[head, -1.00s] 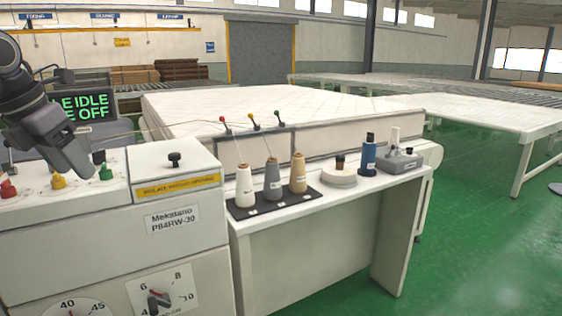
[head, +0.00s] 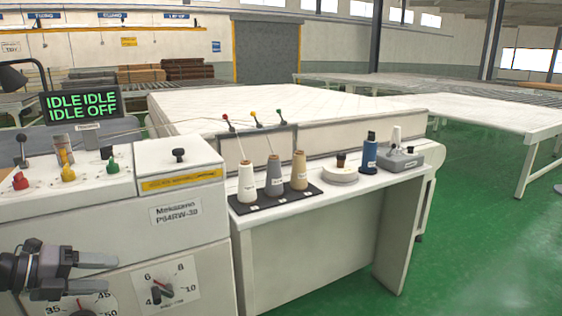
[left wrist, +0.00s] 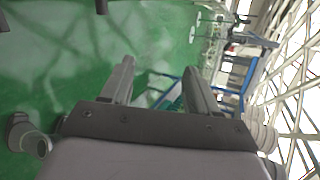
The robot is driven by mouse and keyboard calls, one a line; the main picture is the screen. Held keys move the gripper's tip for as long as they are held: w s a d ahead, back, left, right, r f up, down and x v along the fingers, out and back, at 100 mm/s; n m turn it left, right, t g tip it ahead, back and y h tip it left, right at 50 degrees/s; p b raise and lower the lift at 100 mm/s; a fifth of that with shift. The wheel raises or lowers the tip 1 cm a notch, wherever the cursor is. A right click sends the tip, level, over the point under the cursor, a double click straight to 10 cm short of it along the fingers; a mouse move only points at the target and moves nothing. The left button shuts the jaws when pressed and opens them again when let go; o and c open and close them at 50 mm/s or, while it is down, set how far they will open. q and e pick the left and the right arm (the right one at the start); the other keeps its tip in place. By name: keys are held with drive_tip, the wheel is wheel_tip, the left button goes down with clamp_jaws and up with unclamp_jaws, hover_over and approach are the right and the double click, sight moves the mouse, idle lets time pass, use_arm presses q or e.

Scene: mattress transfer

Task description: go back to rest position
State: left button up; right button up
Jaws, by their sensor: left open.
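My left gripper (head: 98,273) is at the lower left of the head view, in front of the machine's front panel and over part of its left dial. Its two fingers are apart, with nothing between them. In the left wrist view the fingers (left wrist: 160,88) are also spread and empty, with green floor beyond them. The white control machine (head: 190,240) has red, yellow and green knobs on top; the green knob (head: 112,165) is clear of my gripper. My right gripper shows in neither view.
A display (head: 82,105) reads IDLE IDLE, IDLE OFF. A white side table (head: 310,215) holds thread cones (head: 273,177), a round white item and a blue spool (head: 369,155). A large mattress (head: 250,108) lies behind. Green floor (head: 480,230) is free at right.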

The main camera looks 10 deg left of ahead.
use_arm(q)
drive_tip(key=s+d+f+n+t+y, duration=0.2)
drive_tip(key=s+d+f+n, duration=0.2)
drive_tip(key=f+n, duration=0.45)
drive_tip(key=s+d+f+n+t+y, duration=0.2)
drive_tip(key=s+d+f+n, duration=0.2)
drive_tip(key=f+n, duration=0.45)
drive_tip(key=s+d+f+n+g, duration=0.1)
drive_tip(key=s+d+f+n, duration=0.3)
drive_tip(key=d, duration=0.4)
drive_tip(key=s+d+f+n+g+y, duration=0.1)
drive_tip(key=s+d+f+n, duration=0.3)
drive_tip(key=d, duration=0.4)
drive_tip(key=shift+s+d+f+n+g+y, duration=0.15)
drive_tip(key=shift+d+f+n+g+y, duration=0.15)
drive_tip(key=shift+f+n+g, duration=0.25)
drive_tip(key=c, duration=0.3)
drive_tip(key=shift+s+a, duration=0.1)
drive_tip(key=shift+a, duration=0.05)
